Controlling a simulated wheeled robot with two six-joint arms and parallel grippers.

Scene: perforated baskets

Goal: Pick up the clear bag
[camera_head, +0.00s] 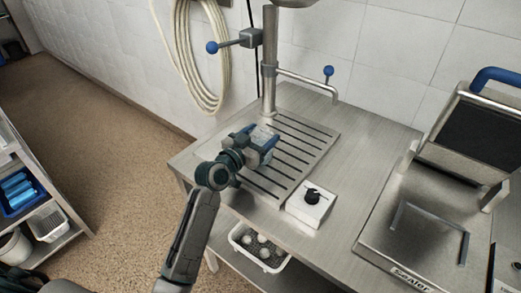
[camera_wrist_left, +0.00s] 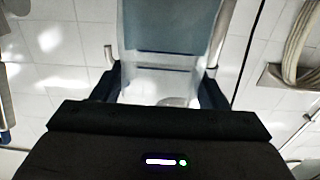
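The clear bag (camera_wrist_left: 165,62) is a see-through pouch with a bluish part, seen large in the left wrist view. My left gripper (camera_wrist_left: 162,88) has its two dark blue fingers on either side of the bag, and they appear to press on its edges. In the head view my left gripper (camera_head: 256,147) is over the slotted drain plate, with a small pale part of the bag (camera_head: 263,134) showing between the fingers. Most of the bag is hidden there, so I cannot tell whether it touches the plate. My right gripper is not in view.
The drain plate (camera_head: 300,140) lies on a steel counter, with a post and blue-knobbed tap (camera_head: 269,60) behind it. A white box with a black knob (camera_head: 312,203) stands at its front right. A sealer machine (camera_head: 420,235) is on the right. A white basket (camera_head: 250,247) sits below.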

